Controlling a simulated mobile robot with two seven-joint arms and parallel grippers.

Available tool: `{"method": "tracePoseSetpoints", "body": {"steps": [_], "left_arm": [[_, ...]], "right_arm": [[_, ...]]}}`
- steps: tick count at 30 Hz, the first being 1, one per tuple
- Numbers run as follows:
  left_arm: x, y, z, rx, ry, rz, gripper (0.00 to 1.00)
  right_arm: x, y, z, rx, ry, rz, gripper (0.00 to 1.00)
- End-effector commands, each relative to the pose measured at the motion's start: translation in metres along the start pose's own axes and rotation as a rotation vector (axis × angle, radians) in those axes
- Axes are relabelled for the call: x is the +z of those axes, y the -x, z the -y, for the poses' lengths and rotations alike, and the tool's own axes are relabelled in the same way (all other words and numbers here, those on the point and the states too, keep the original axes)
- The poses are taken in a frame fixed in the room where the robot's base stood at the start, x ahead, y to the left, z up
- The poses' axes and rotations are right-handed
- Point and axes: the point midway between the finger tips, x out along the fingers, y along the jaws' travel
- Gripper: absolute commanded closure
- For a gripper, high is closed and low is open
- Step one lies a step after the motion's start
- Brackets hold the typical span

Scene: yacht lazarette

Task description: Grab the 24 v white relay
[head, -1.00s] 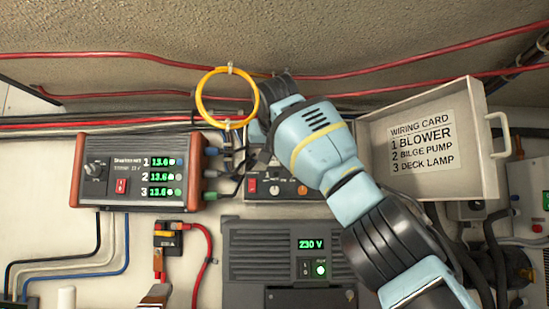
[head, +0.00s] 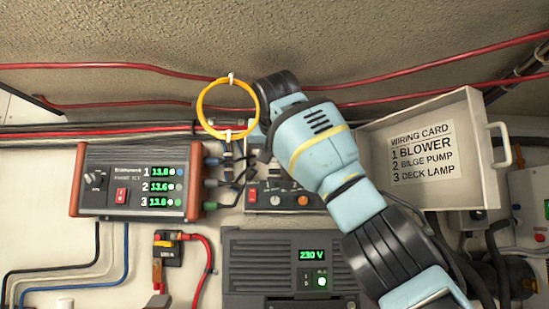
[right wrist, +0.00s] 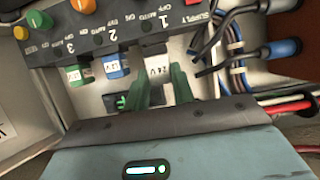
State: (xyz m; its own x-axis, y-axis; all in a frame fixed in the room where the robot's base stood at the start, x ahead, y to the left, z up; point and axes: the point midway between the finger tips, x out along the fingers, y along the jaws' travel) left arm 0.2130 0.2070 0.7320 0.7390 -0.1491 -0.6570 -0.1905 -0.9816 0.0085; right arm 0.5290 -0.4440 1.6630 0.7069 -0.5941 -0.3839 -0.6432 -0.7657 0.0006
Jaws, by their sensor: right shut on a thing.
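The white relay (right wrist: 158,68) marked 24 V shows in the right wrist view, just below the switch panel near the number 1. The green fingers of my right gripper (right wrist: 165,86) are shut on it, one on each side. I cannot tell whether the relay is still seated, as its lower part is hidden. In the head view my right arm reaches up from the lower right and hides the fingers and the relay. My left gripper is not in view.
A blue relay (right wrist: 116,66) and a green-marked one (right wrist: 76,74) sit left of the fingers. Cables (right wrist: 232,45) hang close on the right. The head view shows a yellow ring (head: 203,106), a three-readout box (head: 132,182) and an open wiring-card lid (head: 478,150).

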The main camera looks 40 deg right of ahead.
Motion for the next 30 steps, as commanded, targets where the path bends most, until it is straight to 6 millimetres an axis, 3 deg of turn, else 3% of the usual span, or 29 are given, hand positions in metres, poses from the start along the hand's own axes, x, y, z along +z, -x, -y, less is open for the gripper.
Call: {"method": "tracePoseSetpoints", "body": {"steps": [8, 20, 30], "left_arm": [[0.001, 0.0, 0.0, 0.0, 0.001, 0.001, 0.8], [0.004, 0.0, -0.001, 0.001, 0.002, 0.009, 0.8], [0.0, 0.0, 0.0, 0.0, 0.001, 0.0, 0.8]], "right_arm": [[0.012, 0.03, 0.0, -0.001, 0.001, -0.003, 0.97], [0.038, 0.09, -0.001, 0.0, 0.0, -0.004, 0.97], [0.041, 0.112, -0.002, -0.001, -0.001, -0.015, 0.97]]}}
